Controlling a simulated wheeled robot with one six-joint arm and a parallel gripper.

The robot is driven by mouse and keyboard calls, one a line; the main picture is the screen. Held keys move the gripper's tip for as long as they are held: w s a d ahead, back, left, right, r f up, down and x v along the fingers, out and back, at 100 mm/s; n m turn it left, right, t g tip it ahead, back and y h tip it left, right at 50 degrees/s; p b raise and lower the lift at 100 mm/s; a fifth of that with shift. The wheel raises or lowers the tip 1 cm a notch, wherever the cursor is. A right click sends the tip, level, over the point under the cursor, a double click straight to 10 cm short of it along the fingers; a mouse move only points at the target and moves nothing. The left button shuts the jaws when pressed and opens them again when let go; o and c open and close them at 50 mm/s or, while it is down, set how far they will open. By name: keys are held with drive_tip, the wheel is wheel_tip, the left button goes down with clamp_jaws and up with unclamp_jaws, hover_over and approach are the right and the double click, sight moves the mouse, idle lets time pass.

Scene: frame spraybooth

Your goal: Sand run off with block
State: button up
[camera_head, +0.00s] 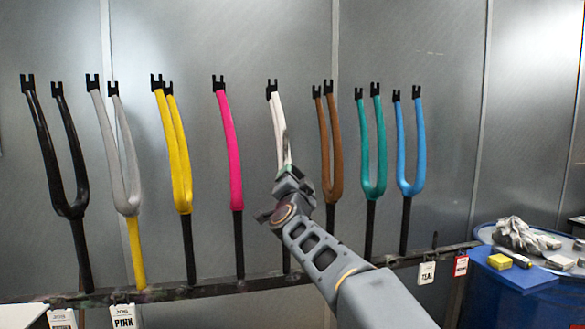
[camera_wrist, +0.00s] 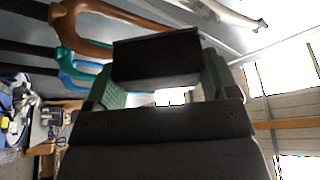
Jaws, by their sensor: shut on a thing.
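My gripper (camera_head: 288,172) is raised in front of the white fork (camera_head: 278,113) on the rack. In the wrist view my gripper (camera_wrist: 162,88) is shut on a dark block (camera_wrist: 155,60), held between its green finger pads. The block cannot be made out in the head view. The white fork's lower part is hidden behind my arm. A pale fork end (camera_wrist: 232,13) shows past the block at the top of the wrist view. Contact between block and fork cannot be told. No run in the paint is discernible.
Black (camera_head: 70,170), grey, yellow (camera_head: 175,150) and pink (camera_head: 230,140) forks stand left; brown (camera_head: 331,150), teal and blue (camera_head: 407,150) stand right. Tags hang from the rail (camera_head: 200,289). A blue-topped stand (camera_head: 520,278) at right bears a yellow block (camera_head: 500,261) and a crumpled cloth (camera_head: 515,233).

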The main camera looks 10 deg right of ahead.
sight(286, 149)
drive_tip(key=shift+w+a+r+g+h+p, duration=0.15)
drive_tip(key=shift+w+r+p, duration=0.1)
drive_tip(key=shift+w+p, duration=0.55)
drive_tip(key=shift+w+a+r+g+h+p, duration=0.1)
drive_tip(key=shift+w+r+g+h+p, duration=0.1)
drive_tip(key=shift+w+p, duration=0.55)
drive_tip(key=shift+w+a+f+g+h+p, duration=0.1)
drive_tip(key=shift+w+g+h+p, duration=0.05)
drive_tip(key=shift+w+p, duration=1)
drive_tip(key=shift+w+a+g+h+p, duration=0.1)
drive_tip(key=shift+w+p, duration=0.6)
drive_tip(key=shift+p, duration=0.85)
drive_tip(key=shift+w+p, duration=0.55)
drive_tip(key=shift+w, duration=0.4)
drive_tip(key=r+p, duration=0.6)
drive_tip(key=r, duration=0.1)
drive_tip(key=shift+w+p, duration=0.3)
wheel_tip(286, 149, up, 7)
drive_tip(key=shift+w+r, duration=0.15)
drive_tip(key=shift+w, duration=0.15)
